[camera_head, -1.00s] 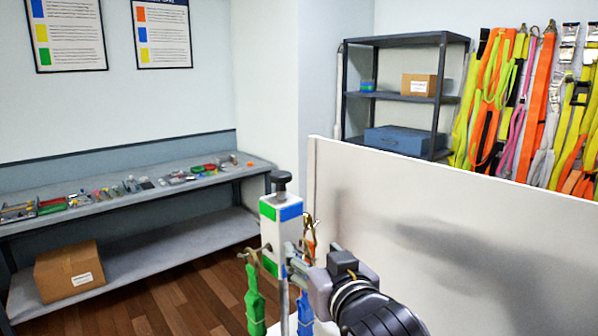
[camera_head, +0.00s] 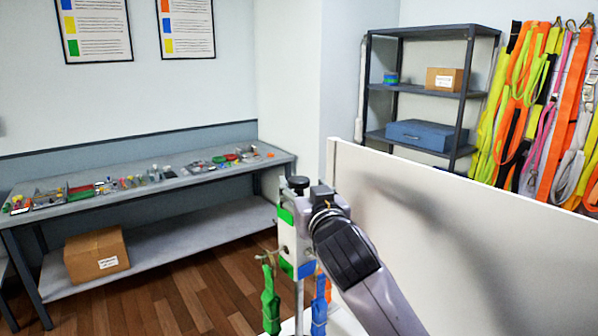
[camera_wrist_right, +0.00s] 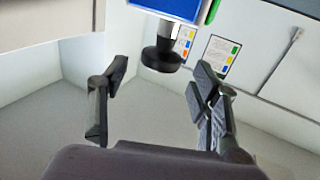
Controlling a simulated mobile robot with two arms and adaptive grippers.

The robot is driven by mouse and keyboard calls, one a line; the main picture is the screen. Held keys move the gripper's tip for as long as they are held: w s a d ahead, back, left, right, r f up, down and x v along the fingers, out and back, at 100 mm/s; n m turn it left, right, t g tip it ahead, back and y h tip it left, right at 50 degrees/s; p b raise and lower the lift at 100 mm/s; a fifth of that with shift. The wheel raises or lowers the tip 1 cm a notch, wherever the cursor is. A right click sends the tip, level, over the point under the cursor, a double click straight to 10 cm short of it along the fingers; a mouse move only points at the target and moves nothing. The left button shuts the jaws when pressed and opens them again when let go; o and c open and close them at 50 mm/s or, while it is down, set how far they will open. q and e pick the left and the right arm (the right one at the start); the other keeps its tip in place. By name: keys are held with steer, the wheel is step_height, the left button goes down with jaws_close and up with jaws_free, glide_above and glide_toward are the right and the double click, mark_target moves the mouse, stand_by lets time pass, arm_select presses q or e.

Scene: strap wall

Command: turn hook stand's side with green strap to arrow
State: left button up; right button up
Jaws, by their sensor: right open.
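The hook stand (camera_head: 287,235) is a white post with green and blue patches and a black knob (camera_head: 298,182) on top. The green strap (camera_head: 270,303) hangs from a hook on its left. The blue strap (camera_head: 319,306) hangs nearer its right. My right gripper (camera_head: 318,197) is at the stand's upper right, partly covering it; its fingertips are hard to make out there. In the right wrist view its fingers (camera_wrist_right: 162,75) are spread apart and empty, with the black knob (camera_wrist_right: 161,57) beyond the gap between them. No arrow is discernible. My left gripper is out of view.
A white panel (camera_head: 460,235) rises right behind the stand. A grey workbench (camera_head: 210,178) with small parts runs along the left wall, a cardboard box (camera_head: 97,255) on its lower shelf. A dark shelf rack (camera_head: 425,95) and hanging straps (camera_head: 520,100) are at the back right.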

mark_target(301, 185)
steer(key=shift+p+x, duration=0.7)
steer(key=shift+x, duration=1.7)
steer(key=shift+c, duration=0.2)
jaws_close()
